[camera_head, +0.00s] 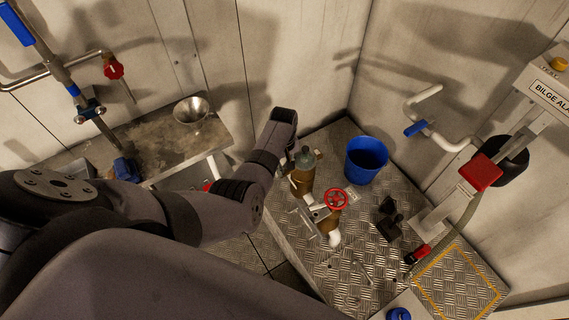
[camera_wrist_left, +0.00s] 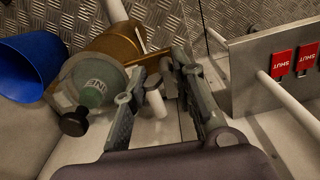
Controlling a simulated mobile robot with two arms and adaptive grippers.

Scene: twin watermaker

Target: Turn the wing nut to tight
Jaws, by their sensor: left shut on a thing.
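The brown strainer body (camera_head: 302,182) stands upright on the metal floor with a greenish-grey top (camera_head: 305,157). The left wrist view shows it tilted at the upper left, with a round translucent lid (camera_wrist_left: 95,85) and a black knob (camera_wrist_left: 75,123). My left gripper (camera_wrist_left: 158,70) is beside it, shut on a small brass piece (camera_wrist_left: 152,62) at its fingertips, seemingly the wing nut. The fingers partly hide this piece, so its wings and angle are unclear. In the head view my left arm's end (camera_head: 284,120) hides most of the fingers. My right gripper is not in view.
A blue bucket (camera_head: 366,160) stands right of the strainer. A red handwheel (camera_head: 336,199) and white pipe (camera_head: 335,239) are in front. A panel with red SHUT tags (camera_wrist_left: 281,65) is close by the fingers' right.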

